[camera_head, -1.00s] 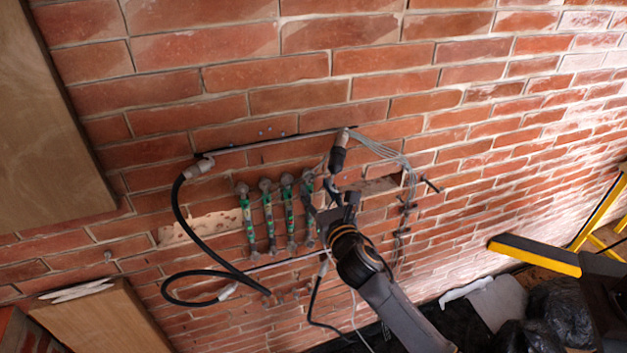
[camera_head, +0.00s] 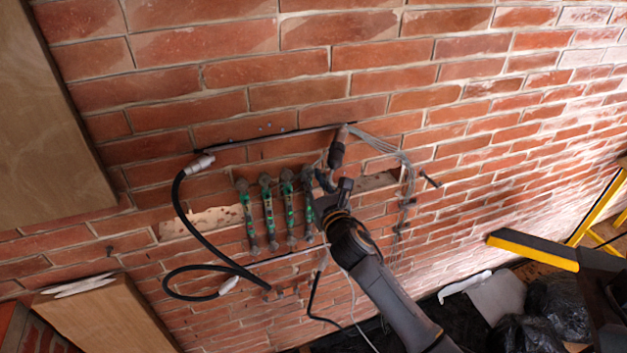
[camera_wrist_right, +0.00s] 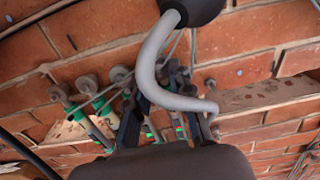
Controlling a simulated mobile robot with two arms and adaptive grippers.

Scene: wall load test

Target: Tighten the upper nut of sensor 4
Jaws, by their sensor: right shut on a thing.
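Several green sensors hang in a row on the brick wall, with grey round nuts at their tops. I take the rightmost sensor (camera_head: 309,209) as sensor 4; no numbers are readable. My right gripper (camera_head: 314,193) is at its upper end, shut on what seems to be its upper nut (camera_head: 307,173). In the right wrist view the dark fingers (camera_wrist_right: 163,98) reach toward the wall around that sensor, and a grey hose (camera_wrist_right: 152,62) crosses in front, hiding part of the grip. My left gripper is not in view.
A thin rail (camera_head: 270,138) runs above the sensors. A black hose (camera_head: 178,215) loops at their left, and thin grey cables (camera_head: 405,170) hang at their right. Wooden boards (camera_head: 40,120) stand at the left. A yellow-black object (camera_head: 535,250) and black bags (camera_head: 560,305) are at lower right.

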